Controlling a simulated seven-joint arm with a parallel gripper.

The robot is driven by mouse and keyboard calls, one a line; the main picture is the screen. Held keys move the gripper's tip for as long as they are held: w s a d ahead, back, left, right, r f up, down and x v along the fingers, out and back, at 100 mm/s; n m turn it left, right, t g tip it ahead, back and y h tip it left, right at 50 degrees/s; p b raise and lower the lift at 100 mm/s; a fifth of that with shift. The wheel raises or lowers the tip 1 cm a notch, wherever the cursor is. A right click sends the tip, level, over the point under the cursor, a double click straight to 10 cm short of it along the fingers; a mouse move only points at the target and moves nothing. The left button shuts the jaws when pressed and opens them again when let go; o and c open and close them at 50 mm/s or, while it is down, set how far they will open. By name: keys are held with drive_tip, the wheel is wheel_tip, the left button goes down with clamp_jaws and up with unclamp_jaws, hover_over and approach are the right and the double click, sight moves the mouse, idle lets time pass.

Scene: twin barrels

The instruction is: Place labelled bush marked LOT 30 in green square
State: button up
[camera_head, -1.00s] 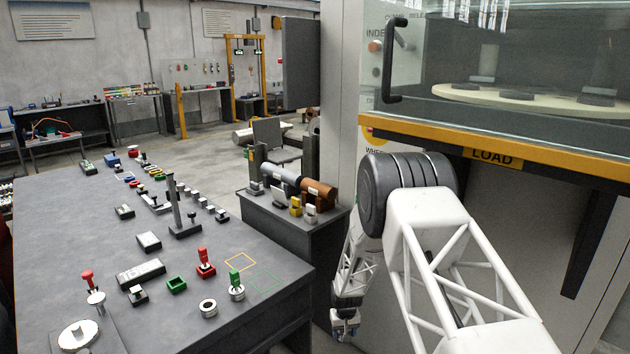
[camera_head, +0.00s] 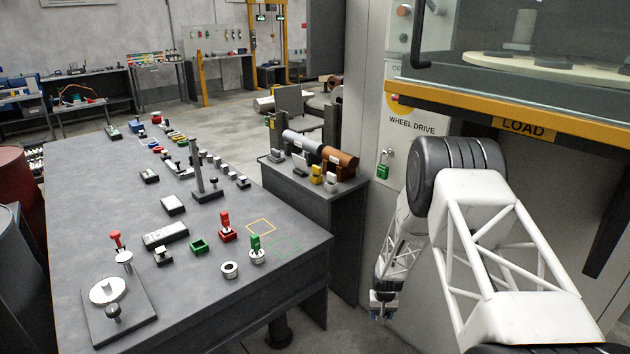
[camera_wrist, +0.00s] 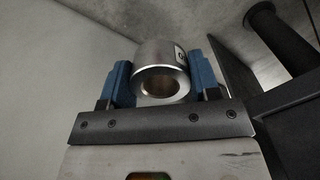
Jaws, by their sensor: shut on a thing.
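My gripper (camera_head: 383,305) hangs low beside the right side of the grey table, below its top. In the wrist view, my gripper (camera_wrist: 160,85) has its blue fingers shut on a silver metal bush (camera_wrist: 161,70) with a bore through it. A small pale label shows at the bush's right side, but its text cannot be read.
A loose ring (camera_head: 230,270), a red-handled piece (camera_head: 227,228) and a yellow square outline (camera_head: 261,226) are nearby. A side cabinet (camera_head: 310,205) and the machine (camera_head: 400,150) flank the arm.

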drive_tip(key=shift+a+r, duration=0.1)
drive_tip(key=a+r+n, duration=0.3)
drive_tip(key=a+r, duration=0.9)
drive_tip(key=a, duration=0.3)
drive_tip(key=a+r+n, duration=0.3)
drive_tip(key=a+r, duration=0.9)
drive_tip(key=a, duration=0.4)
drive_tip(key=shift+n, duration=0.4)
drive_tip(key=shift+w, duration=0.2)
hover_over(283, 247)
drive_tip(key=shift+d+f, duration=0.1)
drive_tip(key=shift+f, duration=0.55)
drive_tip(key=shift+f, duration=0.15)
drive_tip(key=shift+f, duration=1.65)
